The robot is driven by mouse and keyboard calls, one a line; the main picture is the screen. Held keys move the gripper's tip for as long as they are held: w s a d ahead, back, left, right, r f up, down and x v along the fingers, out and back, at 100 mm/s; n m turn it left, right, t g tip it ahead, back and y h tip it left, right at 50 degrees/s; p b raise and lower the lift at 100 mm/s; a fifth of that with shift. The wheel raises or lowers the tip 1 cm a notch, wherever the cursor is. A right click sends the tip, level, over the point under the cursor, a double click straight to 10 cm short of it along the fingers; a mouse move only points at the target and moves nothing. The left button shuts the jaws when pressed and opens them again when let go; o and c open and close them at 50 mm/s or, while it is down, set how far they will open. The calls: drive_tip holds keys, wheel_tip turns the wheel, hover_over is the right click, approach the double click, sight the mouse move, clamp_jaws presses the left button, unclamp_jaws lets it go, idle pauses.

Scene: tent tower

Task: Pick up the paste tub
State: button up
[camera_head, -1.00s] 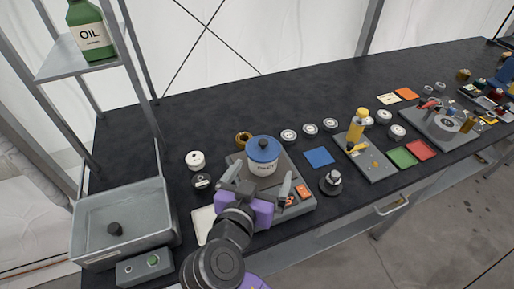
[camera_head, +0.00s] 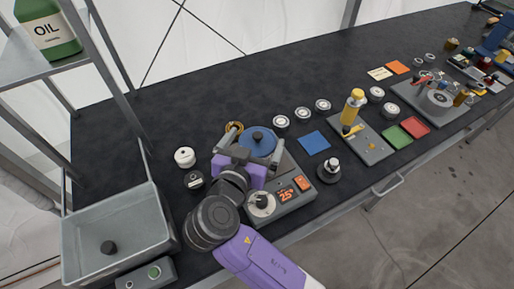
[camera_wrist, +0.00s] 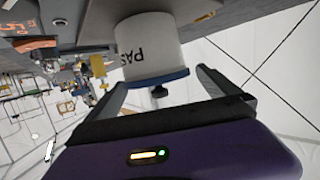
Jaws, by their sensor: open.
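The paste tub (camera_head: 258,141) has a blue lid with a dark knob and a white body. It stands on the grey hot plate (camera_head: 296,206), which has a knob and an orange display. In the wrist view the tub (camera_wrist: 150,50) appears upside down, with its lettering partly showing. My gripper (camera_head: 255,143) is open, with one finger on each side of the tub near the lid. In the wrist view my gripper (camera_wrist: 163,80) shows visible gaps beside the lid. In the head view my wrist hides the tub's lower body.
A brass ring (camera_head: 234,128) lies close behind the left finger. A white jar (camera_head: 184,157) and a dark round piece (camera_head: 194,181) stand to the left. A grey bin (camera_head: 118,235) is at front left. A blue square (camera_head: 314,142) and a dark knobbed weight (camera_head: 329,170) lie right.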

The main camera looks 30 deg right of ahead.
drive_tip(key=shift+p+x, duration=0.6)
drive_tip(key=shift+x, duration=1.55)
drive_tip(key=shift+s+d+f, duration=0.1)
drive_tip(key=shift+s+f, duration=0.05)
drive_tip(key=shift+f, duration=0.05)
drive_tip(key=c, duration=1.4)
drive_tip(key=shift+c, duration=0.6)
drive_tip(key=shift+r, duration=0.15)
